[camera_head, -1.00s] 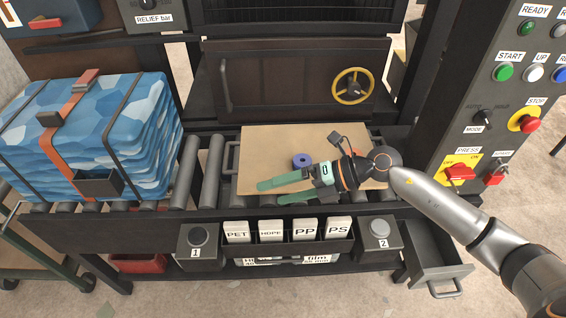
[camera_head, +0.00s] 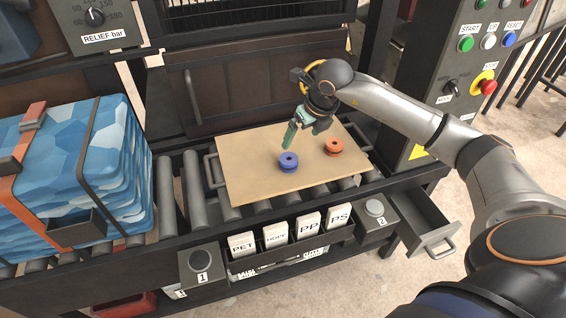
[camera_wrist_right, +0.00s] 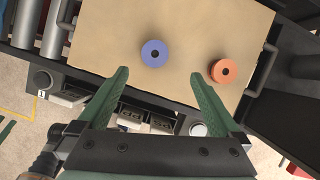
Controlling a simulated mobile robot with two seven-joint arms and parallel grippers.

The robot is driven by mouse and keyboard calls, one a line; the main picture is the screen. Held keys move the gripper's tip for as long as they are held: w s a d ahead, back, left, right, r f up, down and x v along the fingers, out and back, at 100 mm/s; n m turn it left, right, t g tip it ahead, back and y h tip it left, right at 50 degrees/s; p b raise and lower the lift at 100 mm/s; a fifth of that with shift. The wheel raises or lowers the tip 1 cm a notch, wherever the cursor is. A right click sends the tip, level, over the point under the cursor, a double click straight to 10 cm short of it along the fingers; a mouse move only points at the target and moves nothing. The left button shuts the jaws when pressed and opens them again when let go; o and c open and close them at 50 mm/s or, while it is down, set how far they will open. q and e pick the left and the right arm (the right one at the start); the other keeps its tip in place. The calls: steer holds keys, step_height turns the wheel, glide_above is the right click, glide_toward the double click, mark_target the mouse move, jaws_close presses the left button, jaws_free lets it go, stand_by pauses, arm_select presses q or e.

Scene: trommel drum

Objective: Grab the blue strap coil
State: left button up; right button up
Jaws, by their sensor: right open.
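The blue strap coil (camera_head: 288,162) is a small spool with a dark hole, lying on a tan board (camera_head: 240,190). It also shows in the right wrist view (camera_wrist_right: 155,53), ahead of the fingertips and between their lines. My right gripper (camera_head: 290,140) is above the board, over and a little behind the blue coil, apart from it, with its green fingers pointing down. In the right wrist view its two fingers (camera_wrist_right: 158,78) are spread wide with nothing between them. My left gripper is not in view.
An orange coil (camera_head: 333,147) lies on the board to the right of the blue one. The board rests on rollers (camera_head: 195,180). A strapped blue bale (camera_head: 105,150) stands at left. Labelled cards (camera_head: 276,234) and an open drawer (camera_head: 425,238) are in front.

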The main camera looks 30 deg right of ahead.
glide_above(289, 159)
steer(key=s, duration=0.2)
steer(key=f, duration=0.3)
steer(key=d+f, duration=0.1)
steer(key=f, duration=0.1)
steer(key=shift+s+f, duration=0.1)
steer(key=shift+f, duration=0.05)
steer(key=x, duration=0.2)
steer(key=a+x, duration=0.1)
steer(key=x, duration=0.1)
steer(key=shift+s+f+p, duration=0.1)
steer(key=shift+f+p, duration=0.2)
steer(key=shift+f, duration=0.55)
steer(key=c, duration=1.5)
steer(key=shift+r, duration=0.15)
steer(key=shift+c, duration=0.2)
